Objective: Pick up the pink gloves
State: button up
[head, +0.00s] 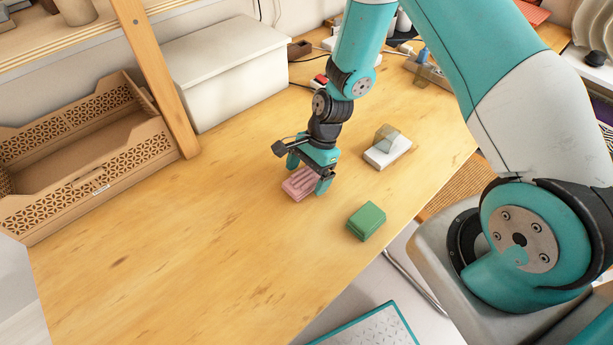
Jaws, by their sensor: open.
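The pink gloves (299,184) lie as a small flat folded bundle on the wooden table (190,260), near the middle of the head view. My gripper (307,178) points down right over them, with its teal fingers apart. One finger is at the left of the gloves and the other at their right. The gripper hides the far part of the gloves. I cannot tell whether the fingers touch them.
A green block (366,221) lies to the right, nearer the table's edge. A white box with a clear piece (386,150) stands behind it. A cardboard tray (90,165), wooden post (155,75) and white bin (225,60) are at left. The front left table is clear.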

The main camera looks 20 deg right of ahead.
aim_at(307, 175)
jog(key=c, duration=1.1)
jog(key=shift+o, duration=0.2)
jog(key=shift+r, duration=0.1)
notch_tip(307, 175, up, 20)
jog(key=shift+b, duration=0.35)
jog(key=o, duration=0.4)
jog(key=shift+c, duration=1.4)
